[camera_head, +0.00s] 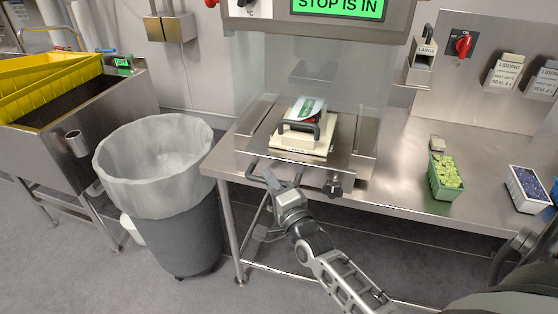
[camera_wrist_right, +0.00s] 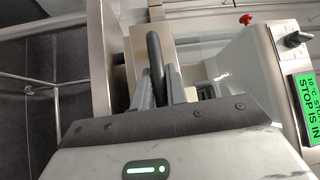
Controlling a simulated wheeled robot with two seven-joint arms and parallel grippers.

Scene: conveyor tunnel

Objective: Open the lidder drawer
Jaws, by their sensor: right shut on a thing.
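The lidder (camera_head: 308,60) stands on the steel bench with a clear hood below its green-lit display. Its steel drawer (camera_head: 345,164) is low at the front, with a dark bar handle (camera_head: 315,186) along its front edge. A cream block (camera_head: 300,147) with a dark handle and a lidded pack on top sits in the drawer area. My right gripper (camera_head: 272,180) is at the left part of the front handle. In the right wrist view, the dark bar (camera_wrist_right: 155,50) lies between the fingers (camera_wrist_right: 160,90), shut on it. My left gripper is out of view.
A lined grey bin (camera_head: 190,235) stands left of the bench. A green punnet (camera_head: 445,178) and a white punnet (camera_head: 528,188) stand on the bench at right. A sink (camera_head: 100,120) with yellow crates is far left. Floor in front is clear.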

